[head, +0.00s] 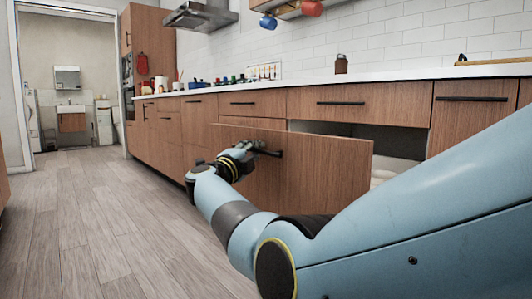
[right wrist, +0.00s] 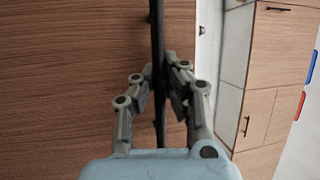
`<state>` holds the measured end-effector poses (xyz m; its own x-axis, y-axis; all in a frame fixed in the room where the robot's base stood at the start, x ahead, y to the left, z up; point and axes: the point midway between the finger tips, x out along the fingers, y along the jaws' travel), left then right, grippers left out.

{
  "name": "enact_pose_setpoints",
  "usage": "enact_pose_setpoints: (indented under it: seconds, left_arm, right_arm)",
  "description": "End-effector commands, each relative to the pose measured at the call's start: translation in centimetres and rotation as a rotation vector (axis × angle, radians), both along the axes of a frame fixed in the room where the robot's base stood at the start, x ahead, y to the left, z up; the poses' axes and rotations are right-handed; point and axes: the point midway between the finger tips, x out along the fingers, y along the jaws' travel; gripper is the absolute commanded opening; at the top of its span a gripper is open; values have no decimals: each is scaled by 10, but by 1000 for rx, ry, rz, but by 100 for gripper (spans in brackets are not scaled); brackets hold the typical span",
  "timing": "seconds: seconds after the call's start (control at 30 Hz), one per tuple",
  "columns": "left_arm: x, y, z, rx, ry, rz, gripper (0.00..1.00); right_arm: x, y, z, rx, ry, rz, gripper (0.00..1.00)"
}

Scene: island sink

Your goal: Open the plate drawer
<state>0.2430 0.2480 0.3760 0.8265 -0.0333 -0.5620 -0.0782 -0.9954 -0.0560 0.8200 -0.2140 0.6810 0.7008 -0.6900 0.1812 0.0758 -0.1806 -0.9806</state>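The plate drawer (head: 325,175) is a wide wooden drawer in the lower row. Its front stands well out from the cabinet, and a dark gap shows behind it. Its black bar handle (head: 271,153) is on the outer face; in the right wrist view the handle (right wrist: 158,30) runs upright. My right gripper (right wrist: 160,80) has its fingers on both sides of the bar, closed around it. In the head view my right gripper (head: 250,150) is at the handle, partly hidden by its own wrist. A pale bit of the contents shows at the drawer's right end. My left gripper is out of view.
Above the open drawer is a closed drawer (head: 358,103) under the white counter (head: 400,76). Other closed drawers and cabinets line the wall. The wooden floor (head: 100,220) on the left is clear.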

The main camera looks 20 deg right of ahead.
Motion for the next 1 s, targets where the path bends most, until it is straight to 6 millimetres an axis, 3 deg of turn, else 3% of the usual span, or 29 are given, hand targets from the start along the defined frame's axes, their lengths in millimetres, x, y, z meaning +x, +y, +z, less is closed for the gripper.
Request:
enact_pose_setpoints:
  seconds: [0.2,0.57,0.6,0.8,1.0]
  left_arm:
    - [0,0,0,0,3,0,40]
    - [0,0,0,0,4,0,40]
    - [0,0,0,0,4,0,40]
    - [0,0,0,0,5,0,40]
    - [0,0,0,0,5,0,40]
  right_arm:
    - [-4,10,-5,0,9,-4,0]
    - [-4,10,-6,0,9,-4,0]
    - [-4,10,-6,0,9,-4,10]
    - [-4,11,-4,0,5,-3,34]
    - [-4,11,-2,0,3,-1,34]
